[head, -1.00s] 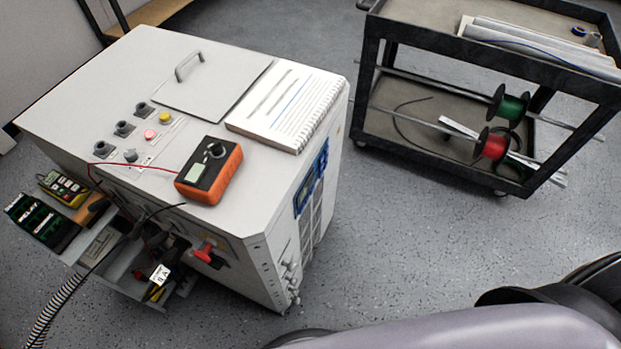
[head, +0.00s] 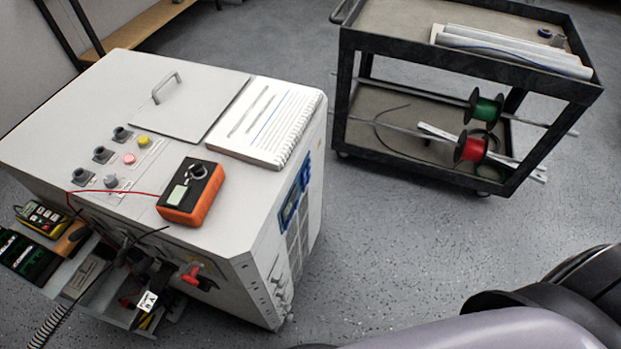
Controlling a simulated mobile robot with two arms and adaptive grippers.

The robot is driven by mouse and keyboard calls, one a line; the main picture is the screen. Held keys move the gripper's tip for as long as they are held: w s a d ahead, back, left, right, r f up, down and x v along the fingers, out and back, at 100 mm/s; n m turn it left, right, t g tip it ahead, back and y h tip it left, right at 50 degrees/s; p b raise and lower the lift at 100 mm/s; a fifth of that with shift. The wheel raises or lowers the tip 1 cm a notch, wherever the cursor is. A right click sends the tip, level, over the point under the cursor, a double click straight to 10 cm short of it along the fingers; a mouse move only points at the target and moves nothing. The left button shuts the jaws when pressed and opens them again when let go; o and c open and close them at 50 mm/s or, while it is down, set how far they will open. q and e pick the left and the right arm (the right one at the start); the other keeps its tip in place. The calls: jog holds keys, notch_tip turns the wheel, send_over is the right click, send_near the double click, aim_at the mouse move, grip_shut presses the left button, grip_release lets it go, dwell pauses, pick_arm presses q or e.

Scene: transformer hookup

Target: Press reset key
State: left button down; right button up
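The light grey transformer cabinet (head: 80,215) stands at the left in the head view. Its top carries a pink-red button (head: 129,159), a yellow button (head: 144,141), several dark round knobs (head: 102,154) and a grey knob (head: 110,181). Small labels beside the buttons are too small to read, so I cannot tell which is the reset key. Neither gripper shows; no fingertips are visible. Parts of my own body fill the bottom right corner, well apart from the cabinet.
An orange multimeter (head: 201,205) and a spiral notebook (head: 265,125) lie on the cabinet top. An open drawer (head: 85,308) with tools juts from its front, near a red handle (head: 191,274). A black cart (head: 345,95) stands at the back right. Floor between is clear.

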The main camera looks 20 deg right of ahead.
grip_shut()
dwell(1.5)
